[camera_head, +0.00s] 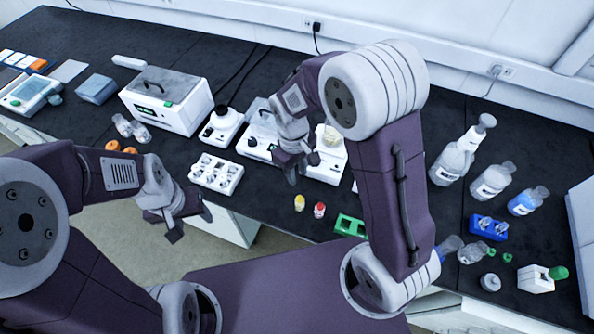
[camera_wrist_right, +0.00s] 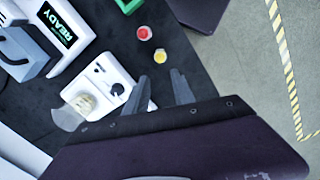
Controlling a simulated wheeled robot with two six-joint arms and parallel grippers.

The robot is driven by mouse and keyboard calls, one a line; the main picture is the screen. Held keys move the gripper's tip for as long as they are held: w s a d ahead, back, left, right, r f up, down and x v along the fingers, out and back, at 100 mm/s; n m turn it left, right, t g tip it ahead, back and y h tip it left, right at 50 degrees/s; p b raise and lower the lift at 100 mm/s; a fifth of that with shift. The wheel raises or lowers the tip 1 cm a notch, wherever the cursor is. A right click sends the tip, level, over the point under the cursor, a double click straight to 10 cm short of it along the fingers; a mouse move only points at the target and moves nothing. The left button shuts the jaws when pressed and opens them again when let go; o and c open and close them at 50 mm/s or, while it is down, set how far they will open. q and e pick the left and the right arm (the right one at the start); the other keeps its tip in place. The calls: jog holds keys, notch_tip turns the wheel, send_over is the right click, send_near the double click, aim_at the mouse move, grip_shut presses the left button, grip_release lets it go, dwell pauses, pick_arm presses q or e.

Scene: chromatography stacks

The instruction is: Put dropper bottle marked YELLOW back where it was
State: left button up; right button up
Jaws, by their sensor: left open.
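The yellow dropper bottle (camera_head: 299,203) stands on the black bench near its front edge, beside a red-capped bottle (camera_head: 319,210). In the right wrist view the yellow bottle (camera_wrist_right: 160,56) shows just beyond the fingertips, with the red one (camera_wrist_right: 144,33) past it. My right gripper (camera_wrist_right: 160,76) is open and empty, its two fingers apart. In the head view the right gripper (camera_head: 297,168) hangs behind the yellow bottle, not touching it. My left gripper (camera_head: 186,218) is open and empty, in front of the bench edge at left. The markings on the bottles are too small to read.
A green rack (camera_head: 350,225) stands right of the bottles. A white vial rack (camera_head: 216,174) is to their left. A white stirrer (camera_wrist_right: 105,85) stands close to the right gripper. Several wash bottles and a blue rack (camera_head: 488,227) are further right.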

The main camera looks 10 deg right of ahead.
jog(key=s+d+r+m+t, duration=0.1)
jog(key=s+d+r+m, duration=0.1)
jog(key=s+d+m, duration=0.5)
jog(key=shift+s+d+y, duration=0.4)
jog(key=shift+s+d, duration=0.1)
jog(key=shift+s, duration=0.25)
jog(key=shift+s+r, duration=0.1)
jog(key=shift+s, duration=0.05)
dwell(0.5)
